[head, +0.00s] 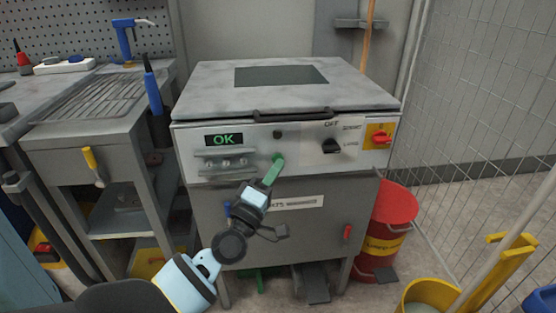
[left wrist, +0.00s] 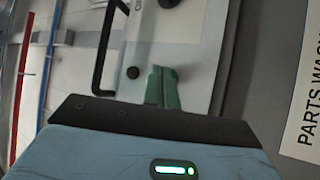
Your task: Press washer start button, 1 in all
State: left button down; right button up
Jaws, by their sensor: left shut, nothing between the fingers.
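The parts washer (head: 185,160) stands in the middle of the head view with its lid closed. Its front panel has a lit display (head: 224,140) reading "OK" in green. My left gripper (head: 277,160) has its green fingers shut and empty, with the tips at the panel below a small dark round part (head: 278,134). In the left wrist view the fingers (left wrist: 162,72) show together against the pale panel, beside a dark round part (left wrist: 132,72). I cannot make out a start button apart from the fingertips; they cover that spot. My right gripper is not in view.
A black rotary knob (head: 332,147) and a red switch on yellow (head: 381,138) sit right of the fingertips. The lid handle (head: 292,115) juts out above. A red bucket (head: 393,207) stands at right, a grey workbench (head: 60,135) at left.

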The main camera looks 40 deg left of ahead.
pick_arm(q)
jog(key=shift+w+a, duration=0.25)
jog(key=shift+a, duration=0.1)
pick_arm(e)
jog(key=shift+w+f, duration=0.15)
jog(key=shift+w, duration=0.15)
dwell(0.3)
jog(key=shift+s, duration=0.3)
pick_arm(q)
jog(key=shift+s+d+p, duration=0.35)
jog(key=shift+s+d, duration=0.2)
jog(key=shift+d, duration=0.1)
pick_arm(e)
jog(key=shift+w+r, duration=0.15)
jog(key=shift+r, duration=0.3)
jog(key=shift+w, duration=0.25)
